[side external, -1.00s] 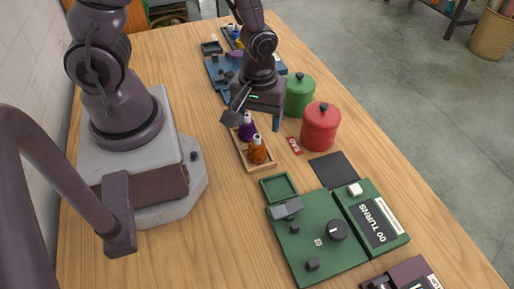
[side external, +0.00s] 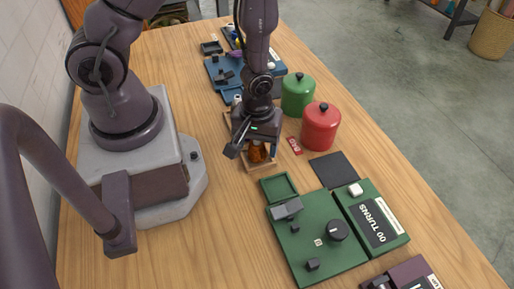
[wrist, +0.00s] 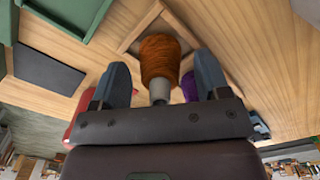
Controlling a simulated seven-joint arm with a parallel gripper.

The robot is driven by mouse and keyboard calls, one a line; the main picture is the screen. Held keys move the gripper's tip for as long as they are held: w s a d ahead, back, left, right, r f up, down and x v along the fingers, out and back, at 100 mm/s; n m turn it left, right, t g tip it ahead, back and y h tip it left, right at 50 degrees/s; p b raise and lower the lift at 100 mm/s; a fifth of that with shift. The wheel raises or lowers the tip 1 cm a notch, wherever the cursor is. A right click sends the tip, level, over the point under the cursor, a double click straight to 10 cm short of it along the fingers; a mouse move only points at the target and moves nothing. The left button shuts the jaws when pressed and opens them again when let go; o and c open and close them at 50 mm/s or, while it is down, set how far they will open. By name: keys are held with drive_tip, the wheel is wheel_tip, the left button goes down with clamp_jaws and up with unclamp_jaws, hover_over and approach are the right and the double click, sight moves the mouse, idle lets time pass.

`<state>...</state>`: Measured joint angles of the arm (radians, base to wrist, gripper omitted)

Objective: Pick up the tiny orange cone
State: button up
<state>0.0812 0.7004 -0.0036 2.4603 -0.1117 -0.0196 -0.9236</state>
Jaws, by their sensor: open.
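The tiny orange cone (side external: 257,152) stands in a shallow wooden tray (side external: 262,168) on the table. In the wrist view the orange cone (wrist: 159,58) lies between my two fingers, with its pale tip toward the palm. My gripper (side external: 256,148) is directly over the cone and open, one finger on each side. In the wrist view my gripper (wrist: 160,80) shows a gap between each finger and the wool. The purple cone (wrist: 189,86) is partly hidden behind the right finger.
A red canister (side external: 320,127) and a green canister (side external: 298,95) stand to the right. A green machine (side external: 300,262) and a small green tray (side external: 279,187) are nearer the camera. A dark square mat (side external: 333,170) lies between.

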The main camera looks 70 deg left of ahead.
drive_tip(key=shift+c, duration=0.2)
drive_tip(key=c, duration=1)
drive_tip(key=shift+o, duration=0.2)
drive_tip(key=shift+r, duration=0.2)
wheel_tip(320, 180, up, 15)
drive_tip(key=shift+f, duration=0.15)
